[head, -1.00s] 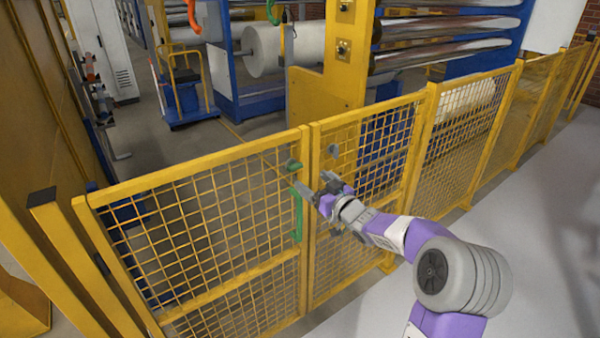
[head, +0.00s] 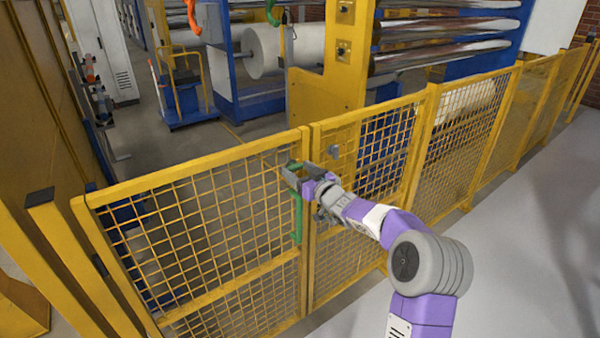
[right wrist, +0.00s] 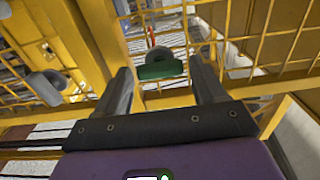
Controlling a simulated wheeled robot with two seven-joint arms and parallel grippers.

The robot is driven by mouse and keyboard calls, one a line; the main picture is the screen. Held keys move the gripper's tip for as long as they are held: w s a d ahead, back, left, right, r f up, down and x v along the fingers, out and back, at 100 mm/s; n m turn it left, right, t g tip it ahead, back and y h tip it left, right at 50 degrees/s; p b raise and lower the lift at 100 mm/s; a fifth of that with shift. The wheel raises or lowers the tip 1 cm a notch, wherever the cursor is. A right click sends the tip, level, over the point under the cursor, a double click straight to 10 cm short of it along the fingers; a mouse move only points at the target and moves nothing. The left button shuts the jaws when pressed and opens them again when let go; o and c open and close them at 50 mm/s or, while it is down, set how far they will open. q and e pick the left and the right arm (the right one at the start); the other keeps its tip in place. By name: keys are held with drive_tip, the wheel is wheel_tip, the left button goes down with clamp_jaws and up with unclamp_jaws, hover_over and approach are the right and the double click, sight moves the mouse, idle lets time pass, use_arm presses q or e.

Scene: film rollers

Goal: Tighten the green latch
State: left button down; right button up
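The green latch (head: 293,164) is at the top of the yellow mesh gate, beside the post where two panels meet. A long green handle (head: 297,215) hangs below it. My right gripper (head: 290,174) is at the latch and partly covers it in the head view. In the right wrist view the latch (right wrist: 160,67) lies between the two spread fingertips (right wrist: 162,80), with gaps visible on both sides. The gripper is open. I cannot tell whether a finger touches the latch. My left gripper is not in view.
A grey round part (head: 333,151) is on the panel just right of the post; it also shows in the right wrist view (right wrist: 45,86). Yellow mesh fence (head: 470,135) runs away to the right. Machinery with rollers (head: 440,30) stands behind it. Grey floor on the right is free.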

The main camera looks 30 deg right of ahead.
drive_tip(key=c, duration=0.7)
drive_tip(key=shift+r+m+p, duration=0.1)
drive_tip(key=shift+m+p, duration=0.3)
drive_tip(key=shift+p, duration=0.35)
drive_tip(key=shift+c, duration=0.2)
drive_tip(key=m+p, duration=0.9)
drive_tip(key=m, duration=0.1)
drive_tip(key=shift+p, duration=0.3)
drive_tip(key=m+p, duration=0.2)
drive_tip(key=m, duration=0.1)
drive_tip(key=shift+m, duration=0.4)
drive_tip(key=shift+m+p, duration=0.45)
drive_tip(key=shift+m, duration=0.75)
